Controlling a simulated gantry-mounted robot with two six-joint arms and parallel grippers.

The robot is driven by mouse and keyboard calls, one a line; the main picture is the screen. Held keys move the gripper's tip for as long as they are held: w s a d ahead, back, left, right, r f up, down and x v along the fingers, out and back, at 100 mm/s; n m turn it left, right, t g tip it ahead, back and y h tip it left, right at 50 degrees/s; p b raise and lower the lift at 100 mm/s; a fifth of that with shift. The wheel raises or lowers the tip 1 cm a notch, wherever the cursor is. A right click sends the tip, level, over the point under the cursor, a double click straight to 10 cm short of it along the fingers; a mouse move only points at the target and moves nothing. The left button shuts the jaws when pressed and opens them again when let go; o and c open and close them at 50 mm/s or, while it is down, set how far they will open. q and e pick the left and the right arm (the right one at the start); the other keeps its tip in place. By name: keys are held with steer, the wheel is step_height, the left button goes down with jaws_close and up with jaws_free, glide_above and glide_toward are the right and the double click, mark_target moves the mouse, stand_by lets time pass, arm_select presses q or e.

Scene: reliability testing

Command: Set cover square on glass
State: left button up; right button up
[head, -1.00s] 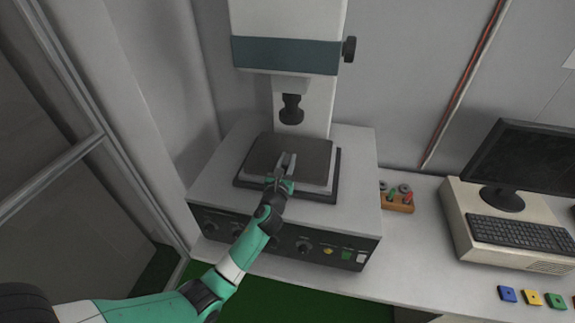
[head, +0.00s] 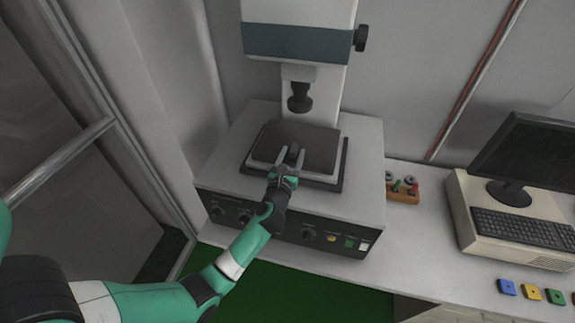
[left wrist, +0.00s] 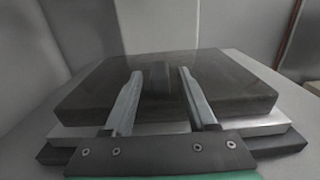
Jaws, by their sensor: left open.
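The cover is a dark, thick, square slab (head: 318,146) with a short dark knob (left wrist: 160,77) on top. It lies on a light grey plate (left wrist: 255,129), which sits on a wider black base on the machine's top; glass cannot be told apart under it. The cover's edges look roughly in line with the plate, but I cannot tell exactly. My left gripper (head: 290,150) is open over the cover. In the left wrist view its fingers (left wrist: 158,76) stand on either side of the knob, with gaps on both sides. My right gripper is not in view.
The machine's dark nozzle (head: 299,98) hangs behind and above the cover. A wooden block with coloured pegs (head: 403,191) stands to the right, then a computer with monitor and keyboard (head: 520,229). Small coloured squares lie at the bench's front right. A glazed frame is at left.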

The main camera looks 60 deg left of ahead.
arm_select(q)
steer(key=v, duration=0.8)
steer(key=shift+s+d+p, duration=0.25)
steer(key=shift+d+p, duration=0.05)
steer(key=shift+p, duration=0.1)
